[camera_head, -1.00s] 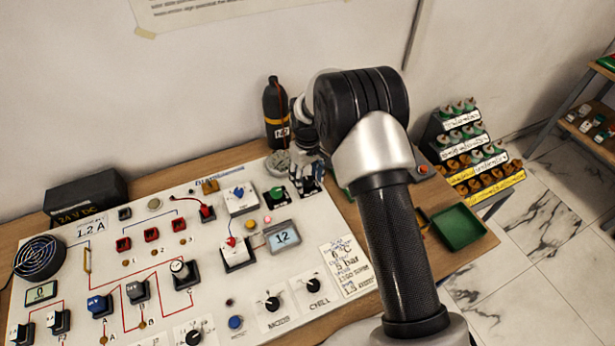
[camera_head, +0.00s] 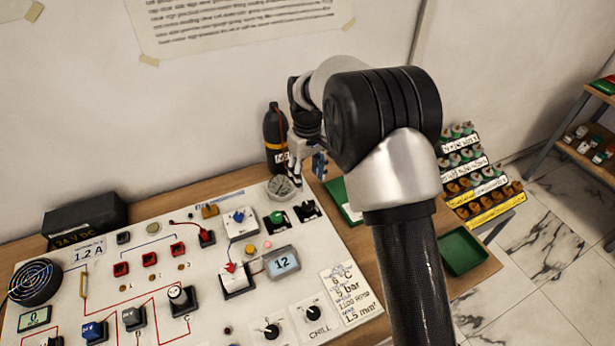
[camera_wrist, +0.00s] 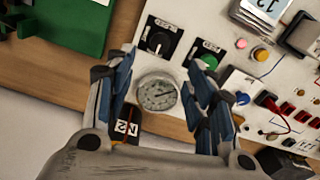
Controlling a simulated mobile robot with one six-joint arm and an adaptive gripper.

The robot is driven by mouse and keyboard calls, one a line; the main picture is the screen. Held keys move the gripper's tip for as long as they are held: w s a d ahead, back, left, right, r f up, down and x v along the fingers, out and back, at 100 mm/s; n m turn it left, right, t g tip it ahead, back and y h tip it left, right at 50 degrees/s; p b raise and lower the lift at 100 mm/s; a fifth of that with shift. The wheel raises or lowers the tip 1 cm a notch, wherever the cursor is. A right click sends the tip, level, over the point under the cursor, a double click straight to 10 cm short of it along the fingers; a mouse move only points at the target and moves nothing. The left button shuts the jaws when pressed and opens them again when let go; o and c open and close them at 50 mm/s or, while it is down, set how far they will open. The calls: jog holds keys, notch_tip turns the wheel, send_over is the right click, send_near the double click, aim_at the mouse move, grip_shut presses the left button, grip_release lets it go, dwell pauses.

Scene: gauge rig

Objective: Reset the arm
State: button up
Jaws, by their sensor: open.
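My gripper (camera_wrist: 165,100) is open in the wrist view, with its blue-padded fingers apart and nothing held between them. Beyond the gap lies the round gauge (camera_wrist: 157,92) on the white panel, which also shows in the head view (camera_head: 281,187). In the head view my gripper (camera_head: 306,170) hangs from my arm above the far right corner of the panel, close to the gauge and right of the dark bottle. I cannot tell its exact height above the panel.
The white panel (camera_head: 345,255) carries knobs, switches and a display (camera_head: 285,262). A dark N2 bottle (camera_head: 275,135) stands behind it. A green tray (camera_head: 464,250) sits on the right of the bench, before a stepped rack (camera_head: 485,205) of small parts. The space above the panel's left is clear.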

jog(key=s+d+r+m+t, duration=0.1)
jog(key=s+d+r, duration=0.2)
jog(key=s+r, duration=0.25)
jog(key=s+d+r+m+t+b, duration=0.1)
jog(key=s+d+r, duration=0.1)
jog(key=s+r, duration=0.35)
jog(key=s+d+r+m, duration=0.1)
jog(key=s+d+r, duration=0.25)
jog(key=r, duration=0.35)
jog(key=s+d+m+t, duration=0.1)
jog(key=s, duration=0.9)
jog(key=s+d+f+m+t+b, duration=0.1)
jog(key=s+d+m, duration=0.1)
jog(key=s, duration=0.8)
jog(key=shift+s+d+f+m+t, duration=0.25)
jog(key=shift+d+f+m+t, duration=0.05)
jog(key=shift+w, duration=0.1)
